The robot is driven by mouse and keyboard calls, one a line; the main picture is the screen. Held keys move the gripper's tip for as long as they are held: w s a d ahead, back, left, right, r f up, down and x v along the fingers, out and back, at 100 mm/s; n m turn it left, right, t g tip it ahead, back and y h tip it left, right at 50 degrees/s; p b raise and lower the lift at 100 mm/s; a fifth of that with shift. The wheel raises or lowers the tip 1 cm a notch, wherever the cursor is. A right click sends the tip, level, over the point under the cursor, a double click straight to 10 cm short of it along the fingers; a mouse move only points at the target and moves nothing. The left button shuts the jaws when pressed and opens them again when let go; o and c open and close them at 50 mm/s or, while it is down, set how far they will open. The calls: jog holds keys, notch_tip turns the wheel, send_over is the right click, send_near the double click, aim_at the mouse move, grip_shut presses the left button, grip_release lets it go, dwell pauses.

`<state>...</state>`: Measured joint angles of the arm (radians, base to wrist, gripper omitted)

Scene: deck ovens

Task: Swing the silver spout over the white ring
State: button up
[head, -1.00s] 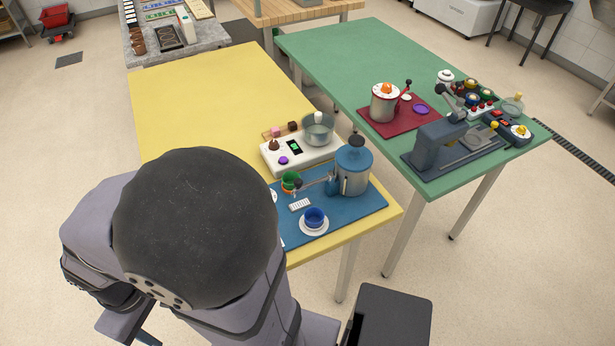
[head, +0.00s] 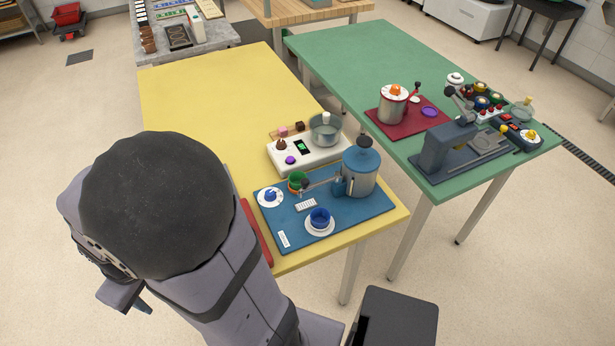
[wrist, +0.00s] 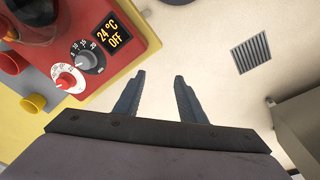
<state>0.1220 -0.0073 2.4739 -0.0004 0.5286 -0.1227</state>
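The silver spout (head: 322,183) reaches left from the blue urn (head: 360,174) on the blue mat (head: 355,212). A blue cup (head: 319,216) stands on a white round saucer (head: 319,232), in front of the spout; I cannot tell whether this saucer's rim is the white ring. A white disc with a blue knob (head: 270,197) lies at the mat's left. My gripper (wrist: 162,78) is open and empty in the wrist view, above the floor and away from the spout.
A red device (wrist: 92,58) with dials and a "24 °C OFF" display is beside my gripper. A red edge (head: 256,232) shows by the yellow table's (head: 215,90) front. A white scale (head: 318,155) stands behind the mat. The table's far left is clear.

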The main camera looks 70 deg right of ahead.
jog(key=w+d+r, duration=0.1)
jog(key=w+d, duration=0.2)
jog(key=d, duration=0.6)
notch_tip(320, 180, up, 10)
jog(key=g, duration=0.2)
send_over(305, 180)
jog(key=shift+a+f, duration=0.1)
jog(key=shift+f+p, duration=0.55)
jog(key=shift+f, duration=3.1)
grip_shut()
